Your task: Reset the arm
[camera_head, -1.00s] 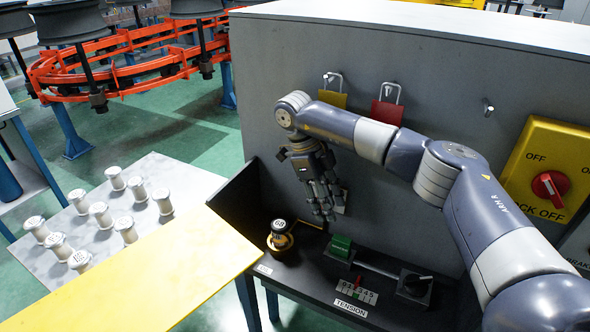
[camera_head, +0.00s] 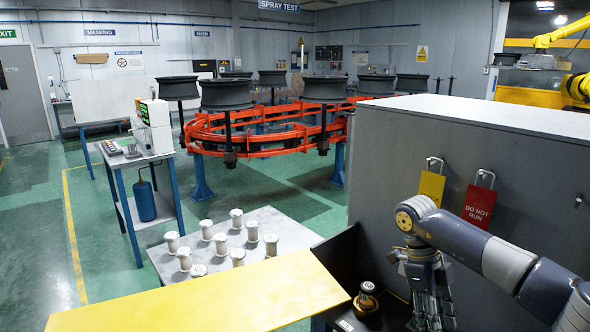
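My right arm comes in from the right side of the head view, in front of the grey cabinet (camera_head: 460,130). Its gripper (camera_head: 432,318) points down over the black shelf beside the cabinet. The lower fingers are near the bottom edge of the picture, and I cannot tell whether they are open or shut. A black and copper-coloured spool-like part (camera_head: 367,298) stands on the shelf to the left of the gripper, apart from it. My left arm and gripper are not in view.
A yellow panel (camera_head: 215,296) crosses the foreground. Several white spools (camera_head: 236,218) stand on a grey table behind it. A red-orange conveyor loop (camera_head: 262,150) carries wheels on spindles. Green floor lies open at left.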

